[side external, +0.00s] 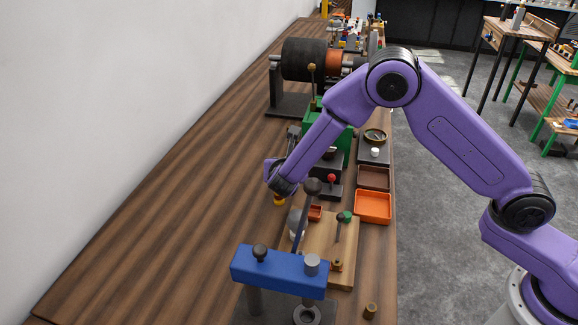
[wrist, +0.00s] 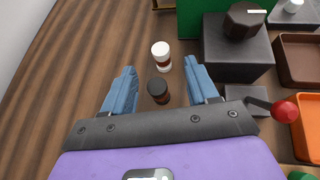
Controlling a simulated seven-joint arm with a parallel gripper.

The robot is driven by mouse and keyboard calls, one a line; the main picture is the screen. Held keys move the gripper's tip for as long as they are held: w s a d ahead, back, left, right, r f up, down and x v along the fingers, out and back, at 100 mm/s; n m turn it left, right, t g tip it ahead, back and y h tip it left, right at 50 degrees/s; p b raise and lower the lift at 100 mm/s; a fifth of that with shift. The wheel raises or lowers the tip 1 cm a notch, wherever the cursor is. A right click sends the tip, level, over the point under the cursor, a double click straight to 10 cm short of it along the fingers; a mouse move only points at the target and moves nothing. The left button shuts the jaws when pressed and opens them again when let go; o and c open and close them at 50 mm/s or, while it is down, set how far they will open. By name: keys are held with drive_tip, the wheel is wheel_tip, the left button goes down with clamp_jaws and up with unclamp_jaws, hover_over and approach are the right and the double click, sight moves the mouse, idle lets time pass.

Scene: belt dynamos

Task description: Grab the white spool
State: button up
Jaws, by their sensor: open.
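The white spool (wrist: 161,56) stands upright on the wooden bench in the wrist view, with white ends and a reddish-brown band around its middle. A similar spool with a black top (wrist: 158,91) stands nearer to my gripper. My gripper (wrist: 160,68) is open, with its blue fingers on either side of the black-topped spool. The white spool is just beyond the fingertips, apart from them. In the side view my gripper (side external: 279,187) is low over the bench, and I cannot pick out the white spool there.
A dark block with a black knob (wrist: 238,50) stands to the right in the wrist view, by a red-knobbed lever (wrist: 283,111). Brown (side external: 373,178) and orange (side external: 373,206) trays line the bench's right edge. A blue press (side external: 280,271) stands in front. The bench's left side is clear.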

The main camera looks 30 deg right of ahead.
drive_tip(key=shift+x, duration=3.5)
clamp_jaws()
